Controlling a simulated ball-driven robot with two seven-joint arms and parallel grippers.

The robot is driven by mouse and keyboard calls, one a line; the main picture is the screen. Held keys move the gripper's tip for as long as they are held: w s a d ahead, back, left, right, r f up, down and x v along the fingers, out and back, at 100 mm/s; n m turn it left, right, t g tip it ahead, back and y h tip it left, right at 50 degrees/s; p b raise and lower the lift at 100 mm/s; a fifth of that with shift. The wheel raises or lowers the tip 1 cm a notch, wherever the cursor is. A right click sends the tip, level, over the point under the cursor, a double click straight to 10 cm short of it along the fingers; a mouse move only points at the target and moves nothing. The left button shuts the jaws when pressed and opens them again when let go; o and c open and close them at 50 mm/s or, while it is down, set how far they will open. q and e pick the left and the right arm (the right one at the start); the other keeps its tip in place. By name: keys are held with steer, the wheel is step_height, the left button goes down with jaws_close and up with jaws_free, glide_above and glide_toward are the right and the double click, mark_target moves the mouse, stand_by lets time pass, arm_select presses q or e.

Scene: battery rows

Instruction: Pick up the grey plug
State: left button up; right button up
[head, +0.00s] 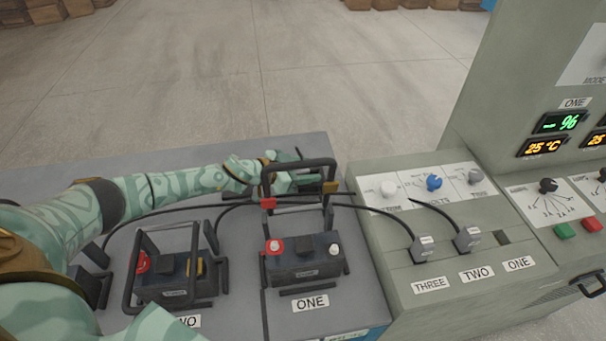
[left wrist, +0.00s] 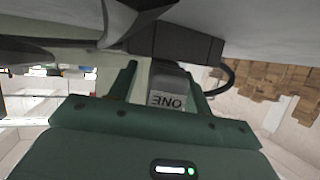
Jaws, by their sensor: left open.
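A grey plug (left wrist: 168,98) with a ONE label shows upside down in the left wrist view. It is between the two green fingers of my left gripper (left wrist: 163,76), which are open on either side of it. I cannot tell whether either finger touches it. In the head view my left gripper (head: 298,174) is at the upright black frame of battery ONE (head: 304,262), which partly hides it; the plug cannot be made out there. My right gripper is not in view.
Two other grey plugs sit on the panel, by THREE (head: 424,249) and TWO (head: 467,239). The slot by ONE (head: 503,237) is empty. Battery TWO (head: 172,276) stands left with its own frame. Black cables (head: 350,206) run across the bench.

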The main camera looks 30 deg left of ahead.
arm_select(q)
jaws_close()
steer(key=shift+r, duration=0.15)
